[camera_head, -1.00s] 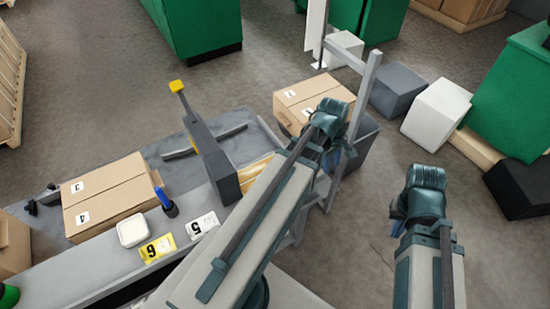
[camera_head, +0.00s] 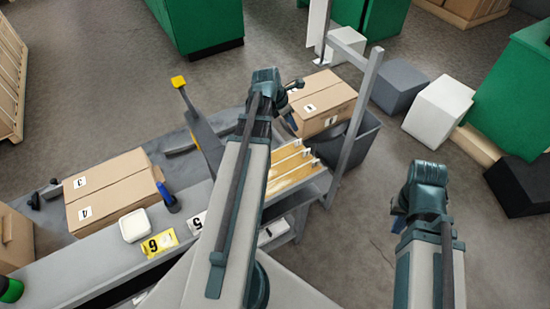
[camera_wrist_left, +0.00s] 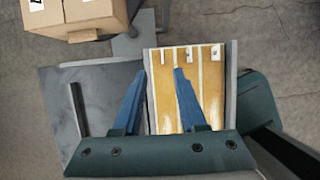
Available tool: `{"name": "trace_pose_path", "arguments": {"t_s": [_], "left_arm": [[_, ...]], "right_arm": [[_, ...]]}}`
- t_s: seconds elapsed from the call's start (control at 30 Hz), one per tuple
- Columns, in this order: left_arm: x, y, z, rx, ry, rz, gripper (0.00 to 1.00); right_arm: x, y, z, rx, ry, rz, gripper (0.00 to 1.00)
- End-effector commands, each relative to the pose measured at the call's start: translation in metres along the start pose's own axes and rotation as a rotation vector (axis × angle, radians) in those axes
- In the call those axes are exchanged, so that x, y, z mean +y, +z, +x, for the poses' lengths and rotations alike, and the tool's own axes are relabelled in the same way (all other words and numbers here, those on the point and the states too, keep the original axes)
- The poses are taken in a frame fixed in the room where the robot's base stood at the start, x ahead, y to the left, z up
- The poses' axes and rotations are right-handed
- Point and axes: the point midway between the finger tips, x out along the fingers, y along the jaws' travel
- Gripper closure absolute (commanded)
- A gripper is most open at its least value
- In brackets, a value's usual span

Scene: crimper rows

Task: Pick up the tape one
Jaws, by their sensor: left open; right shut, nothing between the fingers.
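I cannot tell for sure which thing is the tape one. A blue-handled tool (camera_head: 166,197) lies beside the left carton in the head view. A yellow-brown panel with pale strips and small white labels (camera_head: 290,170) also shows in the left wrist view (camera_wrist_left: 188,88). My right gripper (camera_head: 399,225) is shut and empty, off to the right.
A carton marked 3 and 4 (camera_head: 115,190) and a white dish (camera_head: 134,226) are on the grey bench (camera_head: 85,272). Another carton (camera_head: 328,101) stands beyond the panel, beside a grey upright frame (camera_head: 361,112). A yellow-topped post (camera_head: 179,82) rises left of my left arm.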

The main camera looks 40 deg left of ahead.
Motion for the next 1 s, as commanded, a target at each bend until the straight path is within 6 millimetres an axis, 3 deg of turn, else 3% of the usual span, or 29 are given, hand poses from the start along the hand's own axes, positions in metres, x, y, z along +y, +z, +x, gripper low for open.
{"name": "trace_pose_path", "arguments": {"t_s": [0.03,0.4,0.77,1.0], "left_arm": [[0.000,-0.002,0.012,0.000,0.000,0.001,0.59],[0.000,-0.002,0.068,0.000,-0.001,0.003,0.59],[-0.001,0.000,0.077,0.000,0.000,0.003,0.59],[-0.003,-0.004,0.100,0.000,0.000,0.004,0.59]], "right_arm": [[-0.001,-0.001,0.012,0.000,0.000,0.000,1.00],[-0.006,-0.004,0.064,0.000,0.000,0.000,1.00],[-0.007,-0.004,0.071,0.000,0.000,0.000,1.00],[-0.009,-0.005,0.094,0.000,0.000,0.000,1.00]]}}
